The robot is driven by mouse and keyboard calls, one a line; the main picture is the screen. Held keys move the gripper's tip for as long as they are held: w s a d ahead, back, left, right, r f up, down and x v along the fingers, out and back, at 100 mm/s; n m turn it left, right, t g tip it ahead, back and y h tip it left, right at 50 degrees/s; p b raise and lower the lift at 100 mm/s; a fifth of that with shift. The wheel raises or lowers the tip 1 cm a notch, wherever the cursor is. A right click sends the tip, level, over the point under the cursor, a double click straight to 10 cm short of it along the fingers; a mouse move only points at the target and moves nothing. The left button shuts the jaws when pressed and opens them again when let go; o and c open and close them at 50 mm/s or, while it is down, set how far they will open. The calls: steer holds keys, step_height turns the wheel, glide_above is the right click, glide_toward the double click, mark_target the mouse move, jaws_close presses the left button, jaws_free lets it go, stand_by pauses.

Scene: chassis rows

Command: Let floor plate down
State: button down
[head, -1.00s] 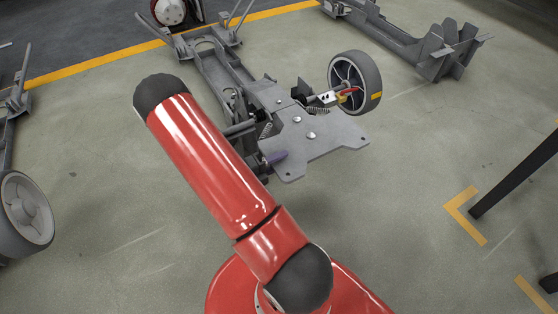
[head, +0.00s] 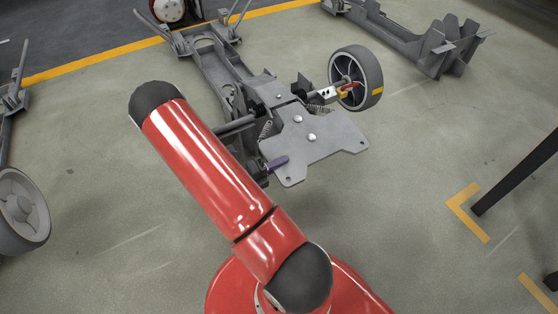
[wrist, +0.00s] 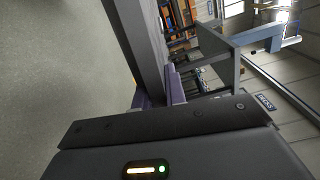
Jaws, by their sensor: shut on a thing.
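The floor plate (head: 322,142) is a flat grey metal plate with bolt heads, at the near end of a grey chassis in the head view. My gripper (head: 277,163) shows there as a purple fingertip at the plate's left near edge; my red arm hides part of it. In the wrist view, my gripper's purple fingers (wrist: 160,92) are shut on the grey plate (wrist: 137,40), which shows nearly edge-on. I cannot tell the gap beneath the plate.
A wheel (head: 356,78) stands right of the plate, with a spring (head: 266,130) beside it at left. Another chassis (head: 405,45) lies at the back right, and a wheel (head: 22,212) is at the left. Floor between is clear.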

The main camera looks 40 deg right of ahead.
step_height(320, 180, down, 10)
steer(key=w+m+b, duration=0.1)
steer(key=m+b, duration=0.3)
steer(key=b, duration=0.1)
steer(key=shift+w+d+b, duration=0.15)
steer(key=shift+w+b, duration=0.15)
steer(key=shift+b, duration=0.1)
steer(key=c, duration=1.5)
jaws_free()
steer(key=shift+o, duration=0.3)
steer(key=shift+r, duration=0.1)
steer(key=v, duration=0.7)
steer(key=shift+a+p, duration=0.35)
steer(key=shift+a, duration=0.05)
